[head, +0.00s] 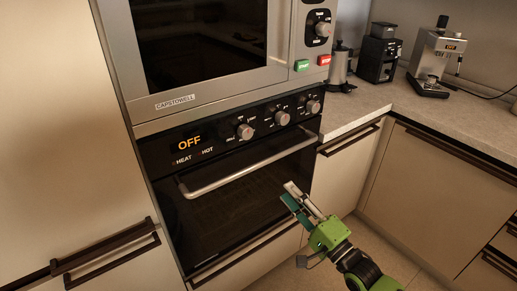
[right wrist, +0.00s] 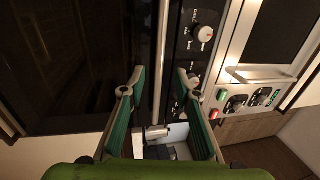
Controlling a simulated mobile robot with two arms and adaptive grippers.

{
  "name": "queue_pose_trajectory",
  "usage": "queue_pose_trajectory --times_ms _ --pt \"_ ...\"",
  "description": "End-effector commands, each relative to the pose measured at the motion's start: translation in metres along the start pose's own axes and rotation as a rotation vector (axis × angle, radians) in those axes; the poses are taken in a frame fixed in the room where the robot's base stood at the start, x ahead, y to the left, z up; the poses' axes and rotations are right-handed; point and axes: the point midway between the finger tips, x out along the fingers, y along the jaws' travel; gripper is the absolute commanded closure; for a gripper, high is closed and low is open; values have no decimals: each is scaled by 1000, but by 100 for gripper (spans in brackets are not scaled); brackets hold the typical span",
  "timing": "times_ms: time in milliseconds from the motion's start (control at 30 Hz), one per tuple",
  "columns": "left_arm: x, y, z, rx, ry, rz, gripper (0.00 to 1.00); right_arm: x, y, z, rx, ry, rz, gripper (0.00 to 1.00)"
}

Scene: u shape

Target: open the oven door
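The oven door (head: 240,195) is a dark glass panel, shut, below a control panel reading OFF. Its silver bar handle (head: 245,171) runs across the door's top. My right gripper (head: 293,192), green and dark, is in front of the door's right part, below the handle's right end in the head view. In the right wrist view the two green-padded fingers (right wrist: 159,78) are spread apart, and the handle (right wrist: 161,60) runs up the picture between them, seemingly farther off. I cannot tell the exact gap. My left gripper is not in view.
A microwave (head: 215,50) sits above the oven, with a drawer (head: 245,262) below. Three oven knobs (head: 282,118) are just above the handle. The counter (head: 352,110) at the right holds a kettle (head: 340,68), a grinder (head: 378,55) and a coffee machine (head: 435,60).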

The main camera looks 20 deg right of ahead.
Motion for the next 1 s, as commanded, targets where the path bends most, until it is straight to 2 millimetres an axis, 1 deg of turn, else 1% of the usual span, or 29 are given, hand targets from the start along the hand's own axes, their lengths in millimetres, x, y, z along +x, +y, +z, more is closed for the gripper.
queue_pose_trajectory --times_ms 67,167,500,700,833,1000 --pt "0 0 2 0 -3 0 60 5 0 0 2 1 0 71" --pt "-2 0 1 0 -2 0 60 18 -1 0 2 1 -4 71" --pt "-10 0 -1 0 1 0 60 87 -2 0 0 0 -5 71" --pt "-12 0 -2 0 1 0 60 119 -1 0 0 1 -3 71" --pt "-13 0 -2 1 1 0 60 131 0 0 0 0 -2 71" --pt "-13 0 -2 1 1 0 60 137 0 0 -1 0 -1 71"
